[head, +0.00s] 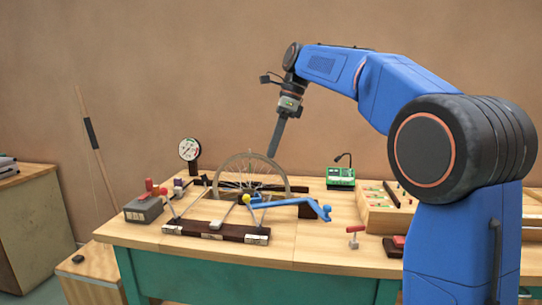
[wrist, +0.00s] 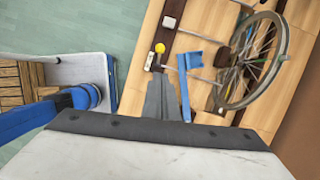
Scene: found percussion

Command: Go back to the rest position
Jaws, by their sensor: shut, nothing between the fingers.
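My gripper (head: 276,136) hangs in the air above the far part of the bench, pointing down, over the spoked wheel (head: 250,158). Its fingers are together with nothing between them. In the wrist view the grey fingers (wrist: 165,98) show in the middle, with the wheel (wrist: 253,62) to their right. My arm reaches up and to the left from its column at the right of the head view. No contact with the bench shows.
The wooden bench (head: 290,247) holds a blue bracket (head: 300,203), a dark bar with mallets (head: 215,231), a grey box with red levers (head: 144,208), a round dial (head: 189,149), a green device (head: 340,178) and a wooden tray (head: 385,212). The air above is clear.

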